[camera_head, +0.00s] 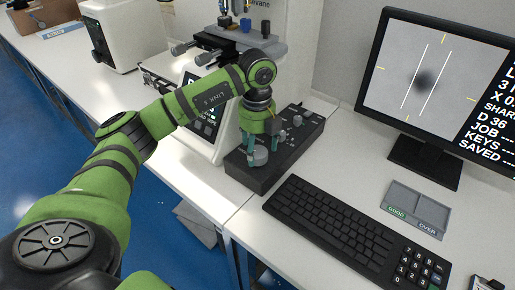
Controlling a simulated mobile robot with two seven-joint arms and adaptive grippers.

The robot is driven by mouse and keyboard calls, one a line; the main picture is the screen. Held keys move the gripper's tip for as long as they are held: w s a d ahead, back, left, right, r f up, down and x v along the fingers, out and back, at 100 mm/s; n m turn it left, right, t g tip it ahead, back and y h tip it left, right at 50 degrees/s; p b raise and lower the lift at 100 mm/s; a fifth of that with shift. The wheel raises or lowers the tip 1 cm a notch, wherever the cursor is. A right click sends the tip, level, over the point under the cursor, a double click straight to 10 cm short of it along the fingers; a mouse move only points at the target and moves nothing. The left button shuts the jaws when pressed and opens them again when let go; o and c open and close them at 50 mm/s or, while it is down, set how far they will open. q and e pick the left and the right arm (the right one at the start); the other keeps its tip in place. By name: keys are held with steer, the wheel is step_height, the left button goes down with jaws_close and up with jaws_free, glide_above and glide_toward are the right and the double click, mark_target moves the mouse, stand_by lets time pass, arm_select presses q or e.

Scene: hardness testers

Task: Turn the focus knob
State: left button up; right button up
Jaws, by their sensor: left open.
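The black control box (303,134) stands on the white bench left of the monitor. A grey round knob (260,156) sits on its near left end, and smaller knobs and levers show on its far part. My left gripper (264,152) reaches down over the knob, with its fingers apart. One finger is at the left of the knob and the other at its right; I cannot tell whether they touch it. My green left arm hides part of the tester behind it. My right gripper does not show.
A monitor (422,80) shows a dark spot between two white lines. A black keyboard (330,222) lies in front of the box, with a grey GOOD/OVER tray (415,208) to its right. The hardness tester (198,135) stands left of the box. Bare bench lies between box and monitor.

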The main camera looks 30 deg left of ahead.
arm_select(q)
steer(key=shift+f, duration=0.8)
steer(key=c, duration=1.1)
steer(key=shift+d, duration=0.1)
steer(key=shift+c, duration=0.2)
steer(key=shift+m, duration=0.4)
steer(key=m+b, duration=0.1)
steer(key=m, duration=0.3)
steer(key=shift+m, duration=0.4)
steer(key=m+b, duration=0.2)
steer(key=m, duration=0.4)
steer(key=shift+w, duration=0.1)
steer(key=m+b, duration=0.1)
steer(key=m, duration=0.5)
steer(key=shift+m, duration=0.3)
steer(key=m+b, duration=0.1)
steer(key=m, duration=0.4)
steer(key=shift+d, duration=0.1)
